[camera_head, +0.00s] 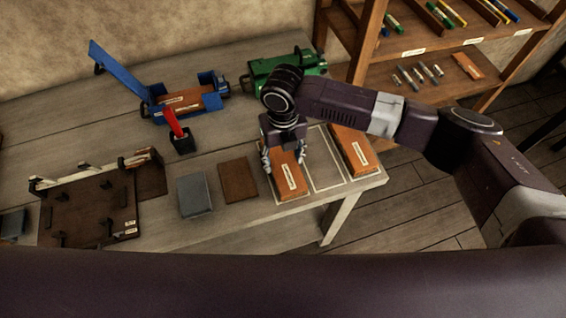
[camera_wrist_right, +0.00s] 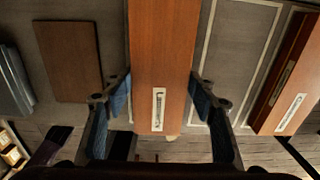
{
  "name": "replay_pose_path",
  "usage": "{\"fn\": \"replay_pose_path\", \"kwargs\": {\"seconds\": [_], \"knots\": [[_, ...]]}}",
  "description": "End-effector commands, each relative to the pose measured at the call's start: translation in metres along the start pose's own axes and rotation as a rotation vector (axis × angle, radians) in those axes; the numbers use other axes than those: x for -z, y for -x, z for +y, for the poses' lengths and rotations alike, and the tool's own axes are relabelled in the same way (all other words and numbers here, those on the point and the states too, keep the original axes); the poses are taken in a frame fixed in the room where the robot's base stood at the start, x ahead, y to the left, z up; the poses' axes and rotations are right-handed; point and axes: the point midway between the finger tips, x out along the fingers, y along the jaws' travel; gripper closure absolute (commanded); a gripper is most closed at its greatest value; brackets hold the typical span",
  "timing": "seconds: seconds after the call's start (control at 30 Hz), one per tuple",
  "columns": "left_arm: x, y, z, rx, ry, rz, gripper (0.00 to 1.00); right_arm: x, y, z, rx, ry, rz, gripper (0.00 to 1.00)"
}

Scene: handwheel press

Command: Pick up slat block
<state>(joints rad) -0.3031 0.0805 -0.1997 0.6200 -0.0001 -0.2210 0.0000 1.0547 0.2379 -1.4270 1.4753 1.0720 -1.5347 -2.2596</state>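An orange-brown slat block (camera_head: 289,181) with a white label lies at the table's right end, within a pale outline. My right gripper (camera_head: 285,160) is over it, pointing down, with one finger along each long side. In the right wrist view the block (camera_wrist_right: 163,50) runs between the blue finger pads (camera_wrist_right: 160,88). Both fingertips are close to its sides; whether they press on it I cannot tell. The block appears to rest on the table. A second, similar labelled block (camera_head: 353,150) lies to the right, past an empty outlined slot (camera_head: 325,165). My left gripper is not in view.
A brown plate (camera_head: 238,180) and a grey block (camera_head: 194,195) lie left of the gripper. A dark fixture board (camera_head: 90,210) is further left. Blue (camera_head: 185,98) and green (camera_head: 285,68) devices and a red-handled tool (camera_head: 175,124) stand behind. A wooden shelf (camera_head: 420,42) stands back right.

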Motion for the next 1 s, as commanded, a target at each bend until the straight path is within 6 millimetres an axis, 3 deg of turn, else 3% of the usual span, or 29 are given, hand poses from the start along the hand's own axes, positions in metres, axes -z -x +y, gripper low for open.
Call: {"fn": "replay_pose_path", "kwargs": {"seconds": [0.2,0.63,0.77,1.0], "knots": [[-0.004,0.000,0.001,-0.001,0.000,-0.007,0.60,0.000,0.001,0.000,0.000,0.000,-0.001,0.80],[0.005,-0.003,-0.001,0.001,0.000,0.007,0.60,-0.002,0.012,0.000,-0.002,0.000,-0.004,0.81],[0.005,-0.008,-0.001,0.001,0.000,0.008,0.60,-0.002,0.031,0.000,-0.001,0.002,-0.006,0.81],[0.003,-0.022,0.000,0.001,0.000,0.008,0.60,-0.002,0.095,0.000,0.000,0.001,-0.009,0.81]]}}
